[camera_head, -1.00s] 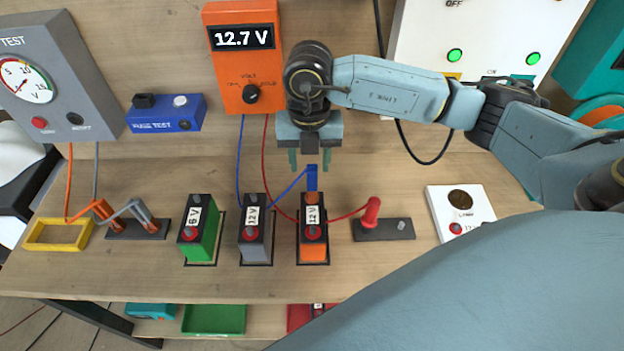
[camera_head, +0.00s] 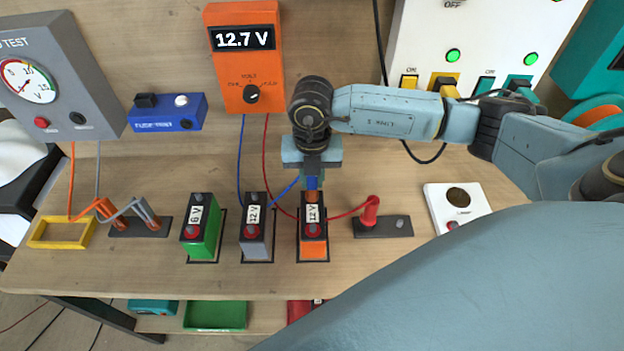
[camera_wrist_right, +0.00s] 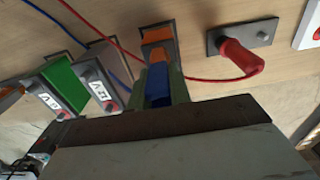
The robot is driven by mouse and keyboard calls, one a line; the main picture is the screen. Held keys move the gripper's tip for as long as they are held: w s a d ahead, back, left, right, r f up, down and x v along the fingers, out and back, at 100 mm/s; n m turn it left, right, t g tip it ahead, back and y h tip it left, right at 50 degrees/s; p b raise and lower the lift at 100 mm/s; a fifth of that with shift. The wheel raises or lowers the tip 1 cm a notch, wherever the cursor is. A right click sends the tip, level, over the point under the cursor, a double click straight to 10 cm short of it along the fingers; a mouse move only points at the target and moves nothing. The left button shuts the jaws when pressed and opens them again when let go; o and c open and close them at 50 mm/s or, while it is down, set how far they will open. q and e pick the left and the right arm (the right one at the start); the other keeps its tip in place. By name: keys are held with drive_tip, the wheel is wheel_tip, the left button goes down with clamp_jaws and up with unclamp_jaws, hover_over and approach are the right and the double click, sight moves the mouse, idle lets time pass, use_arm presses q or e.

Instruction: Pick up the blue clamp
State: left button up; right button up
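The blue clamp (camera_head: 312,183) stands upright on the rear terminal of the orange 12 V battery (camera_head: 313,249), its blue lead running back to the left. My right gripper (camera_head: 311,178) points down over it, with its fingers drawn in against the clamp. In the right wrist view the blue clamp (camera_wrist_right: 158,88) sits between the two green fingers, which appear to touch its sides. The palm hides the clamp's near end there. My left gripper is not in view.
A grey 12 V battery (camera_head: 256,240) and a green 6 V battery (camera_head: 205,240) stand to the left. A red clamp (camera_head: 370,210) stands on a dark holder to the right. The orange voltmeter (camera_head: 245,75) is behind. The bench front is clear.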

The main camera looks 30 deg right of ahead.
clamp_jaws()
drive_tip(key=shift+r, duration=0.1)
wheel_tip(320, 180, up, 10)
drive_tip(key=shift+f+b, duration=0.1)
drive_tip(key=shift+b, duration=0.55)
